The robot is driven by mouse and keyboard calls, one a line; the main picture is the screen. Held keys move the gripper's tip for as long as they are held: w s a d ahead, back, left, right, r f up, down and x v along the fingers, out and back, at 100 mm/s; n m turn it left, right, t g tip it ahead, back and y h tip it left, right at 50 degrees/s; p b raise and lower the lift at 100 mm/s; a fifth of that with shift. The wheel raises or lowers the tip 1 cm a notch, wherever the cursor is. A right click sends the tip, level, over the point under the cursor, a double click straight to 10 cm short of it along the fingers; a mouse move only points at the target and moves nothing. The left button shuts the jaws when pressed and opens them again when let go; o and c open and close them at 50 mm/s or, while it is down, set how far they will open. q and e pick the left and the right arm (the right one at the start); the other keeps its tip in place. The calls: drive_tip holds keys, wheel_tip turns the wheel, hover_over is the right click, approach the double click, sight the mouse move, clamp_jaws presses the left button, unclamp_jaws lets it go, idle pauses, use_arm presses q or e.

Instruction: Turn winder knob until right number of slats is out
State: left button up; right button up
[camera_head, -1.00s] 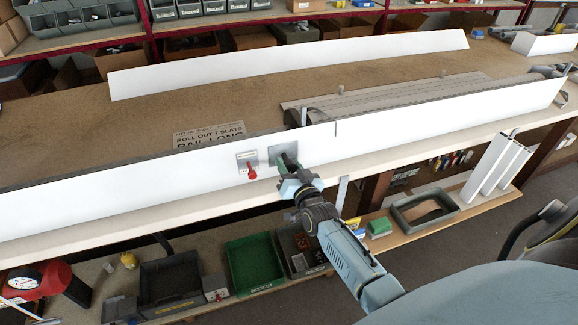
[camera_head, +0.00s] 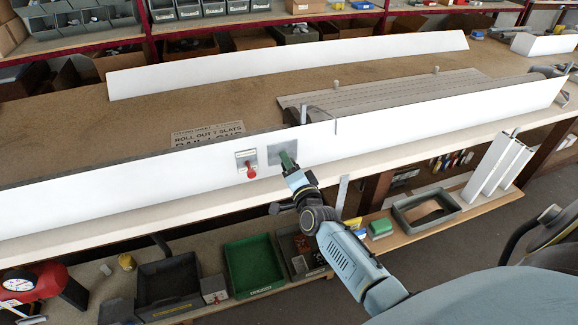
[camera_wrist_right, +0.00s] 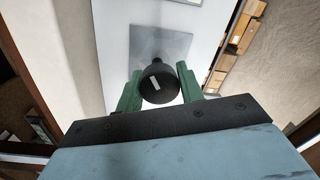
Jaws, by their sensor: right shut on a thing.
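The winder knob (camera_wrist_right: 158,85) is black and round with a white mark, in the right wrist view. It stands out from a grey square plate (camera_wrist_right: 160,45) on the white board. My right gripper (camera_wrist_right: 160,88) is shut on the knob, one green finger on each side. In the head view the gripper (camera_head: 287,160) is at the grey plate, hiding the knob. The grey slat sheet (camera_head: 385,98) lies on the bench behind the white board (camera_head: 420,120); its near part is hidden, and I cannot count the slats. My left gripper is not in view.
A red-handled switch (camera_head: 250,171) sits on the board just left of the plate. A sign (camera_head: 208,134), partly hidden, reads "ROLL OUT 7 SLATS". A long white strip (camera_head: 290,64) stands farther back.

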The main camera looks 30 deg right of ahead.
drive_tip(key=shift+m, duration=0.5)
drive_tip(key=o, duration=1)
drive_tip(key=v, duration=1.3)
drive_tip(key=shift+s, duration=0.25)
drive_tip(key=shift+f, duration=0.1)
